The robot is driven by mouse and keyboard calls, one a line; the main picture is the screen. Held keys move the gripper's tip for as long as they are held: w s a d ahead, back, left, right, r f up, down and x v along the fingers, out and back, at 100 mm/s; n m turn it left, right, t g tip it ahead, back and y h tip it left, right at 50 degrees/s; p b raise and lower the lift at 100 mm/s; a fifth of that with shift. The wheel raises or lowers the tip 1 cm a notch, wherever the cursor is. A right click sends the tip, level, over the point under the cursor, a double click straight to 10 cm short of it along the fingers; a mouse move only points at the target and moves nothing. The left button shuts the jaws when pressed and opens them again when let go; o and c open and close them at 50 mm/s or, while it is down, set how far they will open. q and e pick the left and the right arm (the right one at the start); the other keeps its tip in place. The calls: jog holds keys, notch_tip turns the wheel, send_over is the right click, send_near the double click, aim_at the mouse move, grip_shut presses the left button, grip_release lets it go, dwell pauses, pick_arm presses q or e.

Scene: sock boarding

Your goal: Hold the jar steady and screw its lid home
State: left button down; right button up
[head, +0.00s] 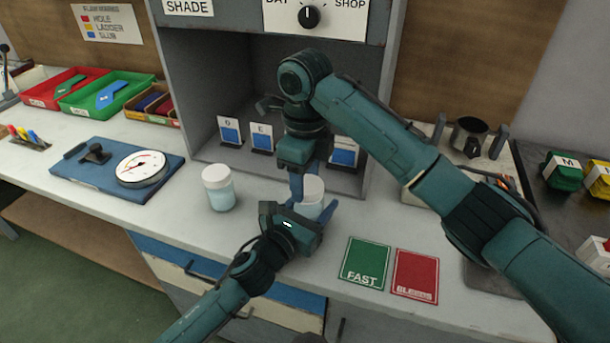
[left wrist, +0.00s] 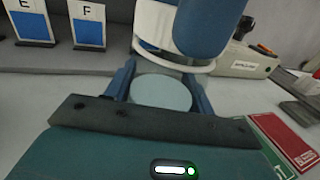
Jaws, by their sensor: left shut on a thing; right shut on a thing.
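A jar (head: 308,210) with a pale blue body stands on the bench at the front of the open booth. It also shows in the left wrist view (left wrist: 163,92). My left gripper (head: 316,214) is shut on the jar body from the front. My right gripper (head: 305,182) points down from above and is shut on the white lid (head: 314,187). The lid also shows at the top of the jar in the left wrist view (left wrist: 152,28), partly hidden by a blue right finger. The seating of the lid's rim cannot be told.
A second jar (head: 219,190) with a white lid stands to the left. A blue board (head: 84,182) with a round dial lies further left. Green FAST (head: 366,262) and red (head: 415,276) cards lie to the right. Small blue-and-white cards (head: 262,138) stand inside the booth.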

jog(key=shift+r, duration=0.1)
jog(key=o, duration=1)
jog(key=shift+c, duration=0.3)
